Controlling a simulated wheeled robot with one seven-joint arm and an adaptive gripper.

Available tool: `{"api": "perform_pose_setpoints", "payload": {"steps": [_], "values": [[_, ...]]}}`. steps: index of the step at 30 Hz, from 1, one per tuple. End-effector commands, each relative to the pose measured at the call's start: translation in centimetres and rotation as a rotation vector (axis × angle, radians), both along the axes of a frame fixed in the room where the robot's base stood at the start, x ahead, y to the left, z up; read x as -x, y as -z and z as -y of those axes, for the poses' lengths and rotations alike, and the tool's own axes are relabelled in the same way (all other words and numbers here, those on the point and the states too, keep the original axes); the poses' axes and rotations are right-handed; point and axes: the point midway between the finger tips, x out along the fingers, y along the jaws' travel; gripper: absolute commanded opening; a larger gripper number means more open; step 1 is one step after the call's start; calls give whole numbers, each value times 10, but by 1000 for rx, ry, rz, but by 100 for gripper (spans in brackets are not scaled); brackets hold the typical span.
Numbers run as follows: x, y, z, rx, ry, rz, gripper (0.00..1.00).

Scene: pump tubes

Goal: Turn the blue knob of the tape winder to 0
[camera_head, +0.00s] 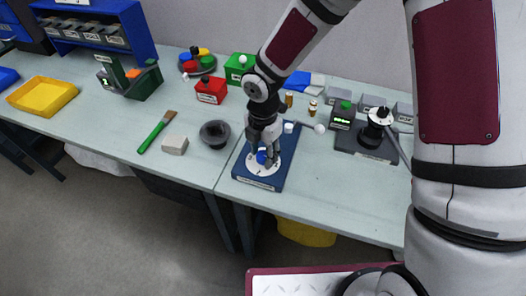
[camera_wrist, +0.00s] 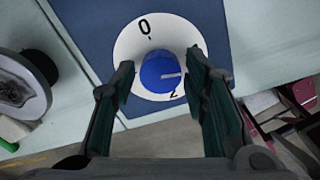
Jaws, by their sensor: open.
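The tape winder is a dark blue base (camera_head: 244,174) on the table, with a white round dial (camera_head: 252,166) and a blue knob (camera_head: 262,157). In the wrist view the blue knob (camera_wrist: 158,75) sits in the middle of the white dial (camera_wrist: 128,48). A "0" shows at the dial's upper left and another digit, partly hidden, at its lower right. The knob's pale pointer line points right, away from the 0. My gripper (camera_wrist: 160,82) is open, with one finger on each side of the knob. I cannot tell whether the fingers touch it.
A dark grey bowl (camera_head: 215,133), a beige block (camera_head: 174,145) and a green-handled brush (camera_head: 156,132) lie left of the winder. A red box (camera_head: 210,91) and green box (camera_head: 239,67) stand behind. A black device (camera_head: 366,142) stands to the right. The front right table is clear.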

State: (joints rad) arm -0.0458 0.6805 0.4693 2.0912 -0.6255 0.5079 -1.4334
Motion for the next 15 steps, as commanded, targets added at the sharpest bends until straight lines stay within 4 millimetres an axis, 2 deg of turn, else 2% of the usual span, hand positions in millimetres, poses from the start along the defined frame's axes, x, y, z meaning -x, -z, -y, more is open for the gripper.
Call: {"api": "perform_pose_setpoints", "payload": {"steps": [15], "values": [[0, 0, 0, 0, 474, 1, 41]]}}
